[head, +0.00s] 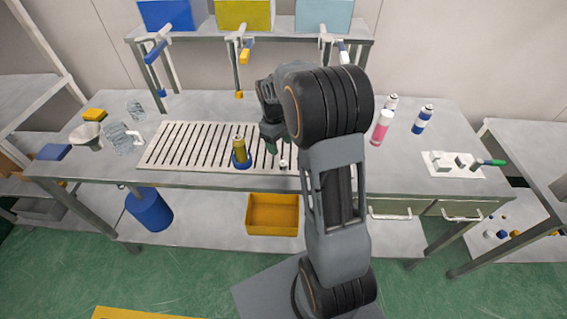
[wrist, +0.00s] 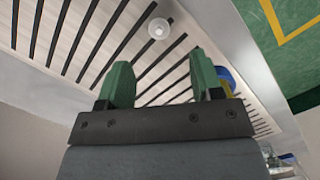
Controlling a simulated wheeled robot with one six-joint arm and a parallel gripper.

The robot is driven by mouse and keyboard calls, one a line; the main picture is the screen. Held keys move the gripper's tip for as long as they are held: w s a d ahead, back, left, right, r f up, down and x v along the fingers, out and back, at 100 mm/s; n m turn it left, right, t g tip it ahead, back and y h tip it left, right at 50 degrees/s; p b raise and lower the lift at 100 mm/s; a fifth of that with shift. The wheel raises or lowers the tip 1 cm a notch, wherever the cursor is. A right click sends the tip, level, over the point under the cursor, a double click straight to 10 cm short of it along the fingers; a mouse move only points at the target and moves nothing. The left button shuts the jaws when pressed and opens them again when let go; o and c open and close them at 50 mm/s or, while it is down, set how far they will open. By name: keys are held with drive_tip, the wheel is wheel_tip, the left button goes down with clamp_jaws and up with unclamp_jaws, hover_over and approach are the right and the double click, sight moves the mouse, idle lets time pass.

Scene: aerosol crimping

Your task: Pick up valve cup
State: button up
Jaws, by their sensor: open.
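A small round white piece, which looks like the valve cup (wrist: 158,28), sits on the slatted grate in the wrist view, beyond my fingertips. In the head view the valve cup (head: 283,164) is a small pale spot near the grate's front right. My gripper (wrist: 160,62) is open, its two green fingers apart with nothing between them. In the head view my gripper (head: 271,146) is just behind the valve cup, partly hidden by my arm.
A yellow can in a blue holder (head: 241,161) stands on the slatted grate (head: 180,140), left of my gripper. Glass jugs (head: 120,139) and a funnel (head: 86,136) stand at the left. A pink can (head: 381,128) and a blue-white can (head: 422,119) stand at the right.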

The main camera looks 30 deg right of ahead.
sight(283, 161)
drive_tip(key=shift+s+d+f+p, duration=0.1)
drive_tip(key=shift+s+f+p, duration=0.15)
drive_tip(key=shift+f, duration=1.05)
drive_tip(key=shift+s+d+f+p, duration=0.1)
drive_tip(key=shift+f+p, duration=0.1)
drive_tip(key=shift+f, duration=1.05)
drive_tip(key=shift+s+d+f+p, duration=0.1)
drive_tip(key=shift+s+f+p, duration=0.15)
drive_tip(key=shift+f, duration=1.05)
drive_tip(key=shift+c, duration=0.2)
drive_tip(key=c, duration=1)
